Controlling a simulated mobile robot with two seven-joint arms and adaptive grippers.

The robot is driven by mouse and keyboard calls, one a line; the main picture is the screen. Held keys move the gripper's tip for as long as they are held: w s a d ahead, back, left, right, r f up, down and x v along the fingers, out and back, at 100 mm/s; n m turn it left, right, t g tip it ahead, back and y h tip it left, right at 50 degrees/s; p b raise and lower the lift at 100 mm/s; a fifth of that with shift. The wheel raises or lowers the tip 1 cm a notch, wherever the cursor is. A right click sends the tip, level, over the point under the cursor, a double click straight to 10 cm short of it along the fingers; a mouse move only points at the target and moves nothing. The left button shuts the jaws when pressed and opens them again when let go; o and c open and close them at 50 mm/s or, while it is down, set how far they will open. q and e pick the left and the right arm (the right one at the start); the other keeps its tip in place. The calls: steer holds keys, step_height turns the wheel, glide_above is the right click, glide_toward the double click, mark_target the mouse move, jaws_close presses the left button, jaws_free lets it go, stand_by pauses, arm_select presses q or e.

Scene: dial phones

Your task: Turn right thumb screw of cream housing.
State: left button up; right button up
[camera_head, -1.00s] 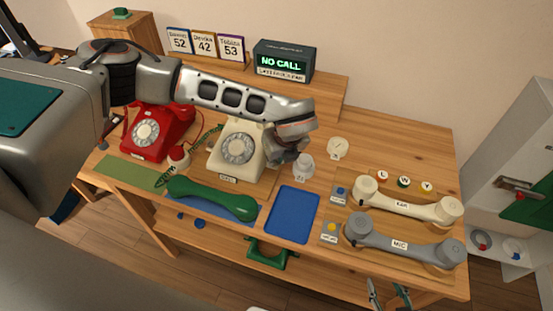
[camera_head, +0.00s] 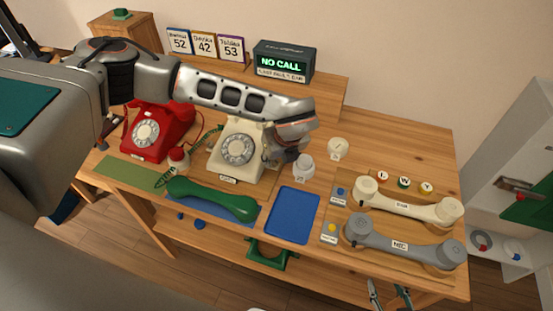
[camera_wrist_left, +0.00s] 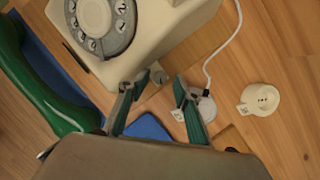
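The cream housing (camera_head: 232,163) is a cream dial phone left of centre on the table. It also shows at the top of the left wrist view (camera_wrist_left: 165,30). A small grey knob (camera_wrist_left: 157,77), likely the right thumb screw, shows at the housing's lower right side. My left gripper (camera_wrist_left: 160,82) is open, with one finger on either side of this knob; I cannot tell whether they touch it. In the head view my left arm mostly hides this gripper, beside the phone's right side. My right gripper (camera_head: 389,294) is open and empty at the bottom right, by the table's front edge.
A green handset (camera_head: 212,199) lies in front of the cream phone, and a red phone (camera_head: 150,135) stands left. A white round piece (camera_head: 303,168) stands close right of my left gripper. A blue tray (camera_head: 292,215) is empty. Cream and grey handsets lie at the right.

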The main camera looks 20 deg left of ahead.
arm_select(q)
steer(key=v, duration=0.7)
steer(key=shift+r, duration=0.2)
steer(key=shift+s+d, duration=0.1)
steer(key=shift+d, duration=0.05)
